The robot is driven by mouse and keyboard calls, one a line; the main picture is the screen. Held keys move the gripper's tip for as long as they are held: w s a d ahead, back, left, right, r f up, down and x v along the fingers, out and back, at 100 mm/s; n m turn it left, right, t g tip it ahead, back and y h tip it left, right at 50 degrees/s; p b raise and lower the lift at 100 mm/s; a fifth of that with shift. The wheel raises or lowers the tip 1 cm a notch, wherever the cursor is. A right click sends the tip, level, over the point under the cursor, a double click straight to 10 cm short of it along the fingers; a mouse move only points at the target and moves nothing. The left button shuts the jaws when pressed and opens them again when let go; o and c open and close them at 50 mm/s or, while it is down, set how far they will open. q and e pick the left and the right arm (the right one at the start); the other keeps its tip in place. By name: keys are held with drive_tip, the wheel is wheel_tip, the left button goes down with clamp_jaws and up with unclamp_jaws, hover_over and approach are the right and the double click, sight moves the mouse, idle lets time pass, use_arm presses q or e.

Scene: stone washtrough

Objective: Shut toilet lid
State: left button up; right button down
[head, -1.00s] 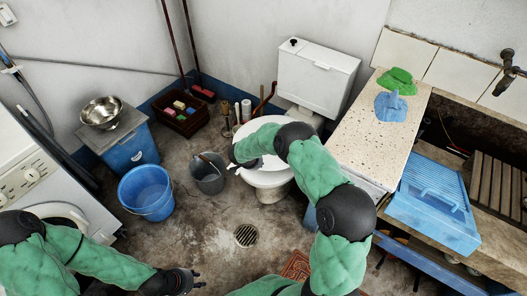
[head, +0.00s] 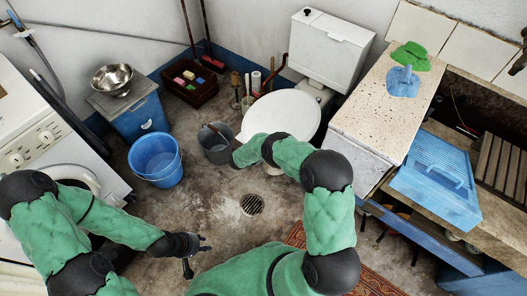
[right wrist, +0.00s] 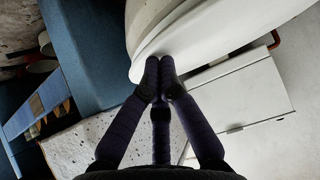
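The toilet (head: 326,48) stands against the back wall, and its white oval lid (head: 282,112) shows a smooth, unbroken top. From this angle I cannot tell whether the lid lies fully flat. In the right wrist view, curved white layered edges of the lid and seat (right wrist: 190,30) fill the top. My right gripper (right wrist: 160,68) has its fingertips together at that edge, with nothing visible between them. Its hand is hidden in the head view, behind my right arm near the lid's front edge. My left gripper (head: 198,256) is open and empty above the floor.
A grey bucket (head: 215,146) stands just left of the toilet, with a blue bucket (head: 155,160) farther left. A speckled counter (head: 370,112) is close on the right. Bare floor with a drain (head: 252,204) lies in front.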

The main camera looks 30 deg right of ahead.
drive_tip(key=shift+s+f, duration=0.25)
drive_tip(key=shift+f, duration=0.35)
drive_tip(key=shift+s+f, duration=0.25)
drive_tip(key=shift+f, duration=0.3)
drive_tip(key=w+r+v, duration=0.1)
drive_tip(key=v, duration=1.2)
drive_tip(key=shift+w+d+r, duration=0.15)
drive_tip(key=shift+d+r, duration=0.1)
drive_tip(key=shift+r, duration=0.05)
